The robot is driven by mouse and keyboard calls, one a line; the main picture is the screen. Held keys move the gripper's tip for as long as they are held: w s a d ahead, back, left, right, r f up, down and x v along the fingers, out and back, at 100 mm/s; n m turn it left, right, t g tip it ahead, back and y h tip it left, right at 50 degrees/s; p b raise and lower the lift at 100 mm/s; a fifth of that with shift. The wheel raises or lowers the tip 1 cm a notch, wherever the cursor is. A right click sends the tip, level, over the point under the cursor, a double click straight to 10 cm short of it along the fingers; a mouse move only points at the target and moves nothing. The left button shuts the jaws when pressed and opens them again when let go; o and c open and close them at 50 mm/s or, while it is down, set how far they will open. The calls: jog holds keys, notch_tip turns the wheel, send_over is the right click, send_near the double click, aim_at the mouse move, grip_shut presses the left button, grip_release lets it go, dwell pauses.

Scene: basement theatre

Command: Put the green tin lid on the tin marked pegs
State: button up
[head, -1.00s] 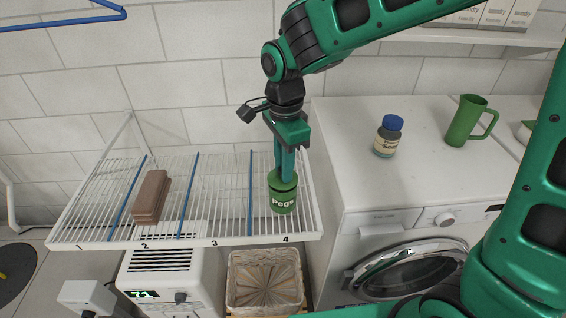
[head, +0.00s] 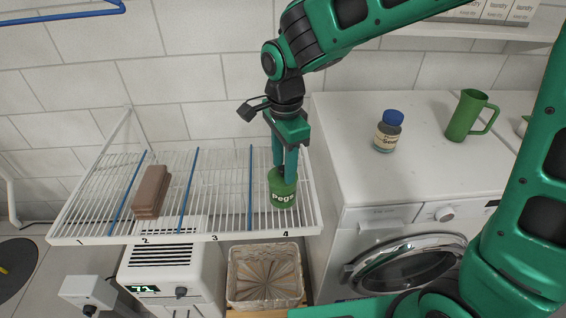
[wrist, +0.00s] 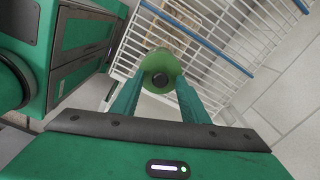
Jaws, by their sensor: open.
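The green tin marked Pegs (head: 283,199) stands upright in section 4 of the white wire shelf. The green lid (wrist: 154,63) shows from above in the wrist view as a round green top with a black knob (wrist: 160,80). It appears to sit on the tin, but I cannot tell whether it is fully seated. My gripper (head: 285,178) points down at the top of the tin. Its fingers are open, one on either side of the knob, and hide part of the lid in the head view.
Blue dividers split the wire shelf (head: 100,238); a brown block (head: 150,192) lies in section 2. To the right, a bottle with a blue cap (head: 388,132) and a green jug (head: 467,116) stand on the white washer top (head: 355,165). A basket (head: 240,295) sits below the shelf.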

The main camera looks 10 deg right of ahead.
notch_tip(320, 180, up, 10)
jog(key=shift+r, duration=0.25)
dwell(0.4)
jog(key=s+d+f+n, duration=0.1)
jog(key=s+d+n, duration=0.15)
jog(key=d, duration=0.95)
jog(key=s+d+n, duration=0.1)
jog(key=s+d, duration=0.2)
jog(key=d, duration=0.9)
jog(key=s+d+f+n, duration=0.4)
jog(key=s+d, duration=0.7)
jog(key=s, duration=0.4)
jog(key=shift+s+f, duration=0.15)
jog(key=shift+f, duration=0.45)
